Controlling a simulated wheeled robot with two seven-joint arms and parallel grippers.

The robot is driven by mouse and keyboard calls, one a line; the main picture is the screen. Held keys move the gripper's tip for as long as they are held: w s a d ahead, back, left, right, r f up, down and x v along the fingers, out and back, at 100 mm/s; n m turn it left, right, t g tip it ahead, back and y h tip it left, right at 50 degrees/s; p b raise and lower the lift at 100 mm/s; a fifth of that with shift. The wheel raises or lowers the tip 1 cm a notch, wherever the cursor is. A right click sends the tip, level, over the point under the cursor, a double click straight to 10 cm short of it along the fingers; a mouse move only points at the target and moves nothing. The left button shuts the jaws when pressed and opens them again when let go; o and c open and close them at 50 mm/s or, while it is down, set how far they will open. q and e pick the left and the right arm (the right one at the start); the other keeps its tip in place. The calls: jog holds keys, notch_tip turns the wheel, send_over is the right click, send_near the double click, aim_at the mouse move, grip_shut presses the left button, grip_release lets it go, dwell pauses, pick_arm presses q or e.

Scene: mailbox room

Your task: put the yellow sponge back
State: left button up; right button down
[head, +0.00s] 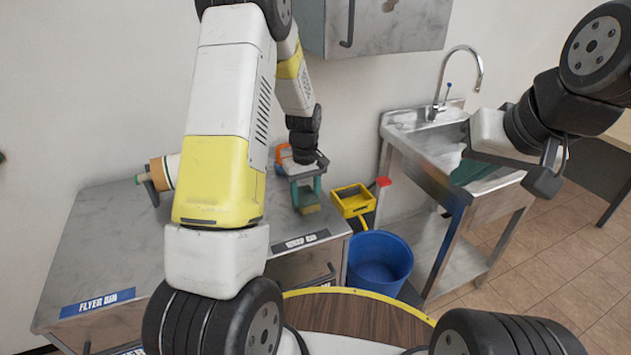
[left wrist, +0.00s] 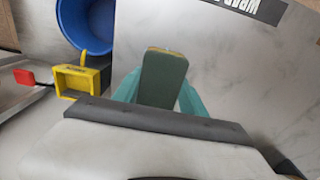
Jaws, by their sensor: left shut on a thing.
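My left gripper (head: 308,190) is shut on the sponge (head: 309,203), which sits between its teal fingers. In the left wrist view the sponge (left wrist: 163,80) shows a dark green face and a thin yellow edge at its far end. It is over the grey cabinet top, near the right end; I cannot tell whether it touches the surface. My right gripper (head: 520,165) is near the sink at the right, apart from the sponge.
A yellow open-topped holder (head: 352,190) is beside the cabinet's right end, above a blue bucket (head: 380,262). A red block (head: 384,181) is near the steel sink (head: 405,123).

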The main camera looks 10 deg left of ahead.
aim_at(306, 195)
pick_arm(q)
jog(key=shift+f, duration=0.15)
jog(key=o, duration=1.3)
jog(key=s+r+m+t, duration=0.1)
jog(key=s+r, duration=0.1)
jog(key=r, duration=0.8)
jog(key=s+r, duration=0.3)
jog(key=r, duration=0.7)
jog(key=s+r+m+t, duration=0.1)
jog(key=s+r+m, duration=0.1)
jog(key=s, duration=0.4)
jog(key=s+d+r+m+t+h, duration=0.1)
jog(key=s+r+m+t, duration=0.1)
jog(key=s+r, duration=0.2)
jog(key=s+d+r+m+t+h, duration=0.1)
jog(key=s+r+m+t, duration=0.1)
jog(key=s, duration=0.7)
jog(key=shift+s+d+r, duration=0.1)
jog(key=shift+s+r, duration=0.05)
jog(key=shift+r, duration=0.4)
